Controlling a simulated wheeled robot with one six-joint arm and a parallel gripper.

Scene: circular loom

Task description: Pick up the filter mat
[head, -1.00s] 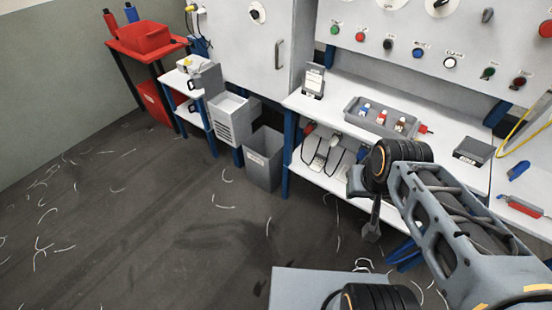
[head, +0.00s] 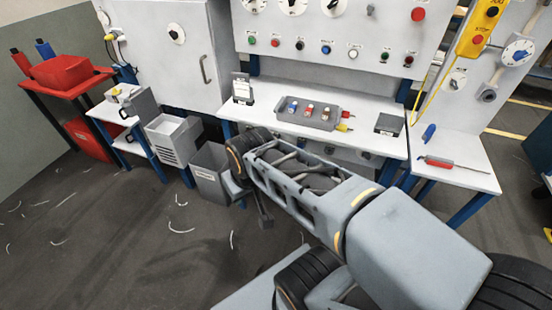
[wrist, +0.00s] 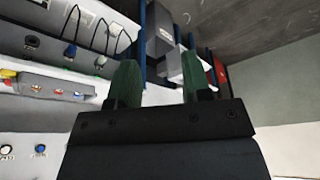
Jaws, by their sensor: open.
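I cannot make out the filter mat for certain. A grey box with a slotted front (head: 178,149) and a pale, open top stands low beside the cabinet; whether a mat lies in it I cannot tell. My gripper (wrist: 157,82) is open, with two green fingers apart and nothing between them in the wrist view. In the head view my arm reaches out in front of the bench, and its end is low, near the grey bin (head: 211,176). The wrist view looks sideways along the bench and also shows a grey box beyond the fingertips.
The white workbench (head: 365,141) carries a grey tray (head: 322,123) with small bottles. A red bin (head: 62,72) stands on a red-topped stand at the far left. A tall cabinet (head: 160,60) rises behind the grey box. The dark floor at left is open, with scattered pale threads.

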